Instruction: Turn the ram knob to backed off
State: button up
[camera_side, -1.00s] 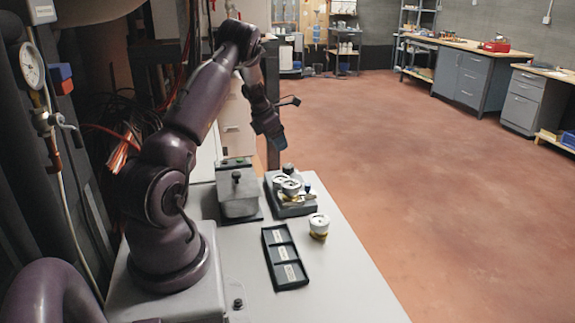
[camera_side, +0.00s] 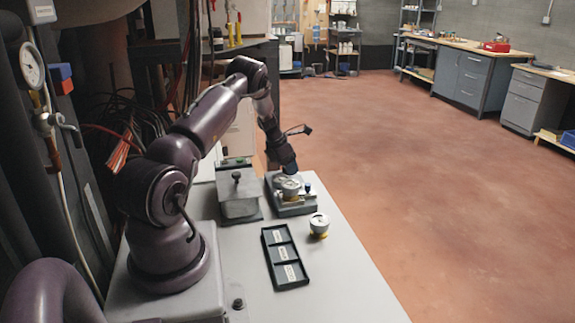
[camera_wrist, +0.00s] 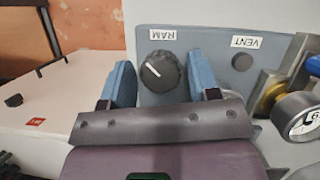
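The ram knob (camera_wrist: 159,71) is round and black with a short white line pointing to the upper left in the wrist view. It sits on a grey panel (camera_wrist: 215,45) below an upside-down RAM label (camera_wrist: 163,35). My gripper (camera_wrist: 160,62) is open, with one blue finger on each side of the knob. Gaps show between the fingers and the knob, and I cannot tell how deep the fingertips are. In the side view my gripper (camera_side: 290,168) is low over the device (camera_side: 292,208), and hides the knob there.
A dark button (camera_wrist: 242,62) under a VENT label and a gauge (camera_wrist: 301,117) are to the right of the knob. In the side view, a loose gauge (camera_side: 319,225), a black labelled tray (camera_side: 286,261) and a lidded grey box (camera_side: 239,195) stand on the bench.

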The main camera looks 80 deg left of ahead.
jog(key=c, duration=0.6)
jog(key=n+y, duration=0.1)
jog(key=n, duration=0.2)
jog(key=n+g+y, duration=0.1)
jog(key=n, duration=0.2)
jog(key=shift+w+d+n, duration=0.1)
jog(key=shift+n, duration=0.2)
jog(key=n+g, duration=0.1)
jog(key=n, duration=0.2)
jog(key=n+g+y, duration=0.1)
jog(key=n, duration=0.2)
jog(key=shift+y, duration=0.3)
jog(key=n+g, duration=0.1)
jog(key=n, duration=0.3)
jog(key=shift+g, duration=0.4)
jog(key=n+g, duration=0.1)
jog(key=n, duration=0.2)
jog(key=shift+n, duration=0.3)
jog(key=n+g+h, duration=0.1)
jog(key=n, duration=0.2)
jog(key=n+g, duration=0.1)
jog(key=n, duration=0.2)
jog(key=shift+n+h, duration=0.3)
jog(key=shift+h, duration=0.1)
jog(key=shift+w, duration=0.1)
